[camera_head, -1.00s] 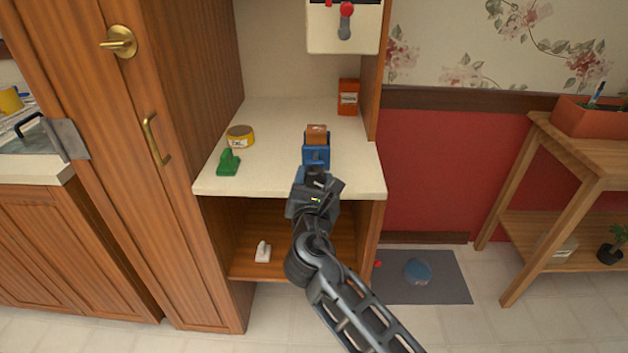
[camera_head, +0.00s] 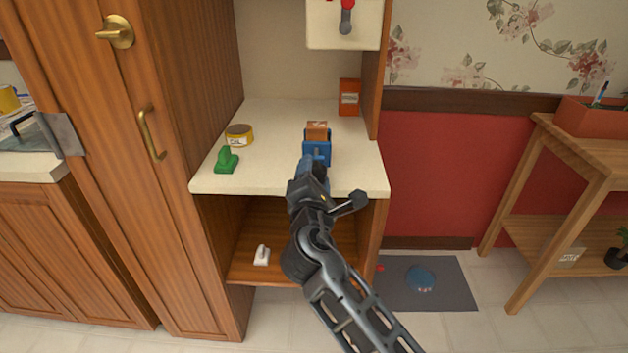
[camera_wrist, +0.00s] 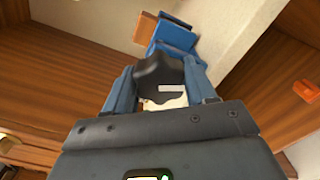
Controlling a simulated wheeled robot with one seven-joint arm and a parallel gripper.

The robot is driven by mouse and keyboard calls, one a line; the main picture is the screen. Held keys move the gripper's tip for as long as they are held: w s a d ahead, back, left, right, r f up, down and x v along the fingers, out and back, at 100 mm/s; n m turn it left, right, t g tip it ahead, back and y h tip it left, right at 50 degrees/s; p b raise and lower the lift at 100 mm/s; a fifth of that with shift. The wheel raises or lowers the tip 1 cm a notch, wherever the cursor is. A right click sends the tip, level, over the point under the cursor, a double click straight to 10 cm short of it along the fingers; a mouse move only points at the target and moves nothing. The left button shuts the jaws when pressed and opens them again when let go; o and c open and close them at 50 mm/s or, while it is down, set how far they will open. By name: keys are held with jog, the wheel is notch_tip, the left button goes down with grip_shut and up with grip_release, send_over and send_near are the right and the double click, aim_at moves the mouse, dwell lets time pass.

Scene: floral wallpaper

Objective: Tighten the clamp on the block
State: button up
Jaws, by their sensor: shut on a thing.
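The blue clamp (camera_head: 317,155) stands on the pale counter of the cabinet, near its front edge. A brown block (camera_head: 318,131) sits in the clamp's jaws. The clamp's dark knob (camera_wrist: 165,78) faces me and lies between my fingers in the wrist view, where the blue clamp body (camera_wrist: 175,38) shows beyond it. My gripper (camera_head: 314,172) is at the front of the clamp, its two blue fingers shut on the knob. I cannot tell whether the block is gripped tight, as the jaw contact is too small to see.
The counter (camera_head: 270,180) also holds a green object (camera_head: 227,160), a yellow tape roll (camera_head: 239,135) and an orange box (camera_head: 349,97). A white object (camera_head: 262,256) lies on the shelf below. A wooden side table (camera_head: 570,165) stands at the right.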

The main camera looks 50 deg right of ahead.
jog(key=shift+f+m, duration=0.1)
jog(key=shift+m, duration=0.4)
jog(key=o, duration=1)
jog(key=shift+s+a, duration=0.1)
jog(key=b+v, duration=0.1)
jog(key=v, duration=0.6)
jog(key=shift+s+a, duration=0.15)
jog(key=shift+a, duration=0.1)
